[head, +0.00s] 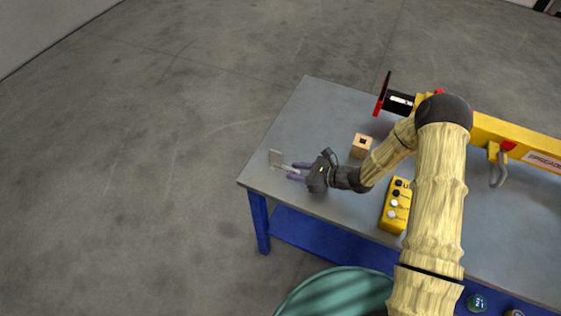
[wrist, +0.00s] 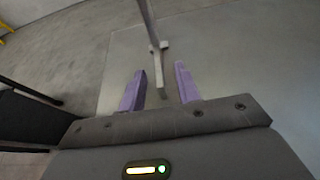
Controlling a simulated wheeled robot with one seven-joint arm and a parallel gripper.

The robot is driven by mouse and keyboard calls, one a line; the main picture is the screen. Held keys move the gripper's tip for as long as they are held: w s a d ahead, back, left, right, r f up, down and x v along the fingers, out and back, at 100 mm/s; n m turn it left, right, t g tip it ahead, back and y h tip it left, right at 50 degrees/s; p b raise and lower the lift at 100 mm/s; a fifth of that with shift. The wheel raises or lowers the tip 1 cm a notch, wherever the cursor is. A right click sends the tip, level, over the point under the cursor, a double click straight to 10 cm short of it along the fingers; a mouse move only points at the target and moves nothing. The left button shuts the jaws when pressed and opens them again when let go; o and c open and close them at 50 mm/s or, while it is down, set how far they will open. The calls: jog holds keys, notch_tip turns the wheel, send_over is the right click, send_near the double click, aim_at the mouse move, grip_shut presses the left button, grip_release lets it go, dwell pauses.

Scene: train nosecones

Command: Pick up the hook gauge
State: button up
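The hook gauge (head: 276,158), a thin grey piece with an upright plate and a low flat bar, is at the left corner of the grey table (head: 310,100). In the wrist view the gauge (wrist: 153,38) stretches from the top edge down to between the two purple fingers. My gripper (head: 293,171) is low over the table at the gauge's right side. In the wrist view my gripper (wrist: 160,70) is open, with a gap on each side of the gauge's bar. Whether the bar touches the table is unclear.
A wooden block with a dark hole (head: 361,145) and a yellow box with knobs (head: 396,206) are right of my gripper. A yellow spreader beam (head: 515,142) with a grey hook (head: 498,172) lies further right. A green round bin (head: 335,292) stands in front. The table's back left is clear.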

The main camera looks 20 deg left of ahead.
jog(key=shift+a, duration=0.15)
jog(key=shift+c, duration=0.4)
grip_shut()
notch_tip(320, 180, up, 10)
jog(key=shift+b, duration=0.6)
dwell(0.5)
